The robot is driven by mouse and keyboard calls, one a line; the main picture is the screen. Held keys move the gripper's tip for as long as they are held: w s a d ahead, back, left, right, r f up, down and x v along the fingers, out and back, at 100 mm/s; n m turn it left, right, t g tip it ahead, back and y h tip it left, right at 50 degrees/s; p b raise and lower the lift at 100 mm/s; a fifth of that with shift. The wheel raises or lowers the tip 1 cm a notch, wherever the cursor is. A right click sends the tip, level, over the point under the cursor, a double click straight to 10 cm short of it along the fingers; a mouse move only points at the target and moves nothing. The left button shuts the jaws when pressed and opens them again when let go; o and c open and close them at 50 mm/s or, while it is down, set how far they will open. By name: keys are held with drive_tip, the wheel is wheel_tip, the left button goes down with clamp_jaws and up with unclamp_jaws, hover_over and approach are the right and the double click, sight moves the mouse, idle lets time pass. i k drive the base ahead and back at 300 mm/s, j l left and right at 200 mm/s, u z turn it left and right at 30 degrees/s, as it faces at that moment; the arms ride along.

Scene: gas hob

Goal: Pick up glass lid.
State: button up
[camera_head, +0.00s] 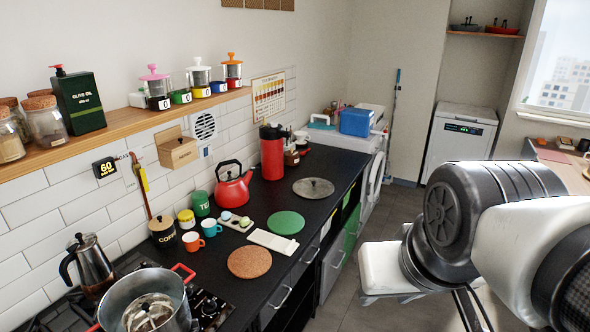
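My arm fills the right side of the picture, well to the right of the counter. The fingers of my gripper do not show, so nothing is seen of what they hold.
A green round mat (286,222), a white tray (272,241) and a cork mat (249,262) lie nearer. A steel pot (147,291) stands on the hob. The floor (345,290) beside the counter is clear.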

sight(311, 187)
drive_tip(key=u, duration=1.55)
drive_tip(key=i+l, duration=0.2)
drive_tip(key=l, duration=0.55)
drive_tip(key=i+l+u, duration=0.15)
drive_tip(key=l, duration=0.6)
drive_tip(key=i+l, duration=0.15)
drive_tip(key=l, duration=0.6)
drive_tip(key=i+l+u, duration=0.1)
drive_tip(key=l, duration=0.7)
drive_tip(key=i+l, duration=0.2)
drive_tip(key=l, duration=0.55)
drive_tip(key=i+l+u, duration=0.15)
drive_tip(key=l, duration=1.4)
